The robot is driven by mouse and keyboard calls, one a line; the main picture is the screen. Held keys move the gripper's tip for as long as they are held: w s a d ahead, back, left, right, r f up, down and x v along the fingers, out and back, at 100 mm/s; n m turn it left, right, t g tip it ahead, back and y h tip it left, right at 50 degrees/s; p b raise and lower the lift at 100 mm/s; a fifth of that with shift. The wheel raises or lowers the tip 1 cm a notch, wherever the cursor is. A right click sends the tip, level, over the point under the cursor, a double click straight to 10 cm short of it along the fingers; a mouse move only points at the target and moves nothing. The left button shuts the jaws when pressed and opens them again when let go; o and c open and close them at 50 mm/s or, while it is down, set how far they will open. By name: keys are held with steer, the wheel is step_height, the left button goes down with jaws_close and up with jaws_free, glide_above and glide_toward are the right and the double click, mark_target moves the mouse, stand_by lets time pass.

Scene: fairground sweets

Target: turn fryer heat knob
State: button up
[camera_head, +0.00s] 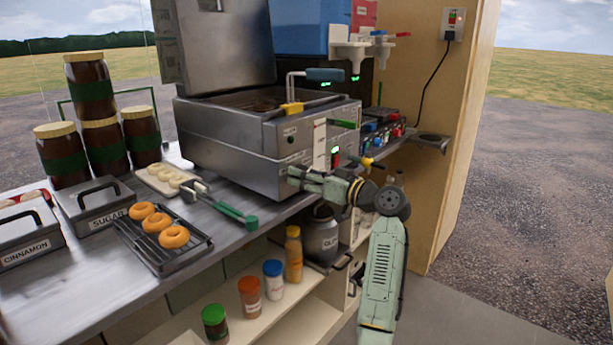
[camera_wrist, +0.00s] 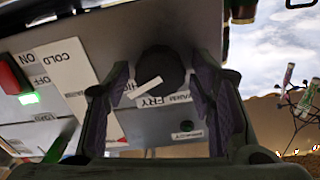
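The grey metal fryer (camera_head: 225,142) stands on the counter in the head view. Its dark round heat knob (camera_head: 291,139) is on the front face, left of a white panel. In the wrist view the knob (camera_wrist: 161,66) is black with a white pointer bar, slanted, and labels such as FRY and COLD lie around it. My gripper (camera_wrist: 163,82) is open, its two fingers either side of the knob in the picture, with gaps showing. I cannot tell whether the fingertips reach as deep as the knob. In the head view my gripper (camera_head: 291,176) is in front of the fryer, below the knob.
A red switch (camera_wrist: 9,74) with a green light sits beside the knob. Tongs (camera_head: 222,205) and a doughnut rack (camera_head: 162,258) lie on the counter. Bottles stand on the shelf below.

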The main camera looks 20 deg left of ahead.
steer(key=c, duration=0.9)
steer(key=shift+o, duration=0.2)
steer(key=shift+f+b, duration=0.1)
steer(key=shift+b, duration=0.35)
steer(key=n+b, duration=0.8)
steer(key=b, duration=0.2)
steer(key=shift+n, duration=0.4)
steer(key=o, duration=1.2)
steer(key=shift+c, duration=0.2)
